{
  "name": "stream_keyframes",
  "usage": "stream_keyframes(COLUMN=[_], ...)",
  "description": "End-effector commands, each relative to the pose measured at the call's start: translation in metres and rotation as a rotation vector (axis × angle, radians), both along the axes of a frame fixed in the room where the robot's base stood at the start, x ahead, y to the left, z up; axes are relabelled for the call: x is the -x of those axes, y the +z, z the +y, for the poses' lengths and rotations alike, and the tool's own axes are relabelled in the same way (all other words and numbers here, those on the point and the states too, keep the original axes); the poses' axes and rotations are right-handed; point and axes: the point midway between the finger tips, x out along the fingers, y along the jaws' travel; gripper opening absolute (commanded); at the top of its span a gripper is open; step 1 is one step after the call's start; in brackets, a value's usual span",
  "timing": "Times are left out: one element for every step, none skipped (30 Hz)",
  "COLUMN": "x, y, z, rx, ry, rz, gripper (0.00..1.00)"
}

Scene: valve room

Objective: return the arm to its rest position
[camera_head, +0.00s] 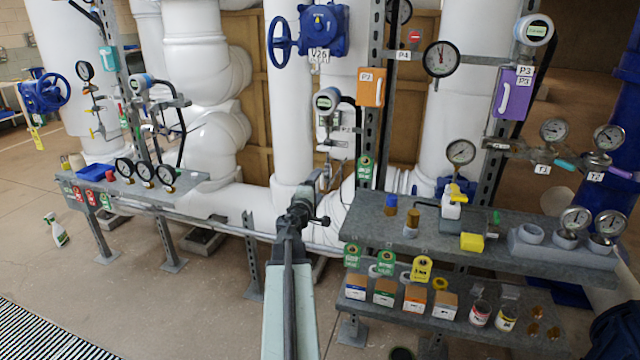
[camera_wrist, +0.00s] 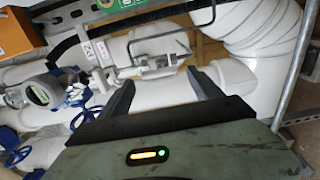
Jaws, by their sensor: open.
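My arm reaches forward from the bottom middle of the head view, with my gripper (camera_head: 322,186) at its far end in front of the white pipes. In the wrist view my gripper (camera_wrist: 164,84) has its two dark fingers spread apart, with nothing between them. Behind the fingers are a white pipe (camera_wrist: 150,108) and a small metal valve fitting (camera_wrist: 155,62). I cannot tell how close the fingers are to the fitting. The fingertips are small and hard to make out in the head view.
A grey two-level shelf (camera_head: 345,232) with boxes, gauges and bottles stands to the right of my arm. A lower bench (camera_head: 190,178) with gauges is at left. A blue valve (camera_head: 324,30) is above.

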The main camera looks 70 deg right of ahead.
Motion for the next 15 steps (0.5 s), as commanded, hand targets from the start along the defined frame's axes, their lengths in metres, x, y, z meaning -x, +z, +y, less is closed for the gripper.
stream_keyframes(x=[0.003,0.003,0.003,0.003,0.003,0.003,0.003,0.003,0.003,0.003,0.003,0.003,0.003,0.003,0.003], y=[0.000,0.000,0.000,0.000,0.000,0.000,0.000,0.000,0.000,0.000,0.000,0.000,0.000,0.000,0.000], z=[0.015,0.021,0.029,0.033,0.037,0.040,0.041,0.042,0.042,0.041,0.041,0.041,0.041,0.041,0.040], rx=[0.000,0.000,0.000,0.000,0.000,0.000,0.000,0.000,0.000,0.000,0.000,0.000,0.000,0.000,0.000], ry=[0.000,0.000,0.000,0.000,0.001,0.000,0.000,-0.001,-0.001,-0.001,-0.001,-0.001,-0.001,-0.001,-0.001], rz=[0.000,0.000,0.001,0.001,0.001,0.001,0.001,0.001,0.001,0.001,0.001,0.001,0.001,0.001,0.001], gripper=[0.75,0.75,0.75,0.75,0.75,0.75,0.75,0.75,0.75,0.75,0.75,0.75,0.75,0.75,0.75])
